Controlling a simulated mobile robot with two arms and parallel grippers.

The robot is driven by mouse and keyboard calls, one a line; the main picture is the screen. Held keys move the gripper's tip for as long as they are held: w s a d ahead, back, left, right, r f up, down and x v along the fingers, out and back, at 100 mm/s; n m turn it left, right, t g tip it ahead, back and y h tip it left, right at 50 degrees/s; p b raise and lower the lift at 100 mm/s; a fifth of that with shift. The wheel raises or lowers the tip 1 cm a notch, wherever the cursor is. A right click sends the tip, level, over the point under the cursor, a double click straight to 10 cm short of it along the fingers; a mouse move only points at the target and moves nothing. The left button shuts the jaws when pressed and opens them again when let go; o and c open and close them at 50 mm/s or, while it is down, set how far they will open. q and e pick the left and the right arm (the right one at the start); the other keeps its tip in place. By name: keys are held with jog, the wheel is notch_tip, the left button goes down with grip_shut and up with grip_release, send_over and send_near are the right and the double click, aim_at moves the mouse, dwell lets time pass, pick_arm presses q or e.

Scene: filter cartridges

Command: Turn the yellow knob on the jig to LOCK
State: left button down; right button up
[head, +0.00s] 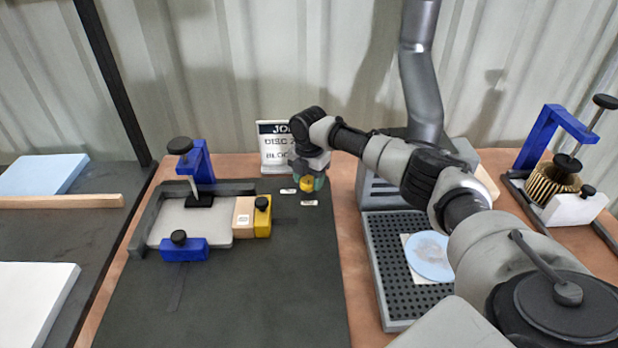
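The yellow knob (307,185) is on the dark jig board (265,290), near its back right. Two small white labels, one to its left (288,191) and one in front (309,203), lie by it; their text is too small to read. My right gripper (309,172) points down right at the knob and covers its upper part. A greenish part shows around the knob. Whether the fingers are closed on it, and which way the knob points, I cannot tell. My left gripper is out of view.
On the board's left are a grey tray frame (150,220), blue clamps (184,249) and a yellow-and-wood block (252,216). A sign (274,145) stands behind. A perforated plate (385,270) with a blue disc (430,256) lies right, under my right arm. The board's front is clear.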

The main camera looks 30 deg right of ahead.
jog(key=c, duration=0.4)
jog(key=shift+o, duration=0.2)
jog(key=shift+r+m+p, duration=0.2)
jog(key=shift+m+p, duration=1.6)
jog(key=shift+m, duration=0.1)
jog(key=m+p, duration=0.3)
jog(key=m, duration=0.1)
jog(key=shift+m, duration=0.3)
jog(key=m+p, duration=0.3)
jog(key=m, duration=0.2)
jog(key=shift+s+f+m+p, duration=0.15)
jog(key=shift+m+p, duration=0.65)
jog(key=shift+m, duration=1.5)
jog(key=o, duration=0.9)
jog(key=shift+o, duration=0.2)
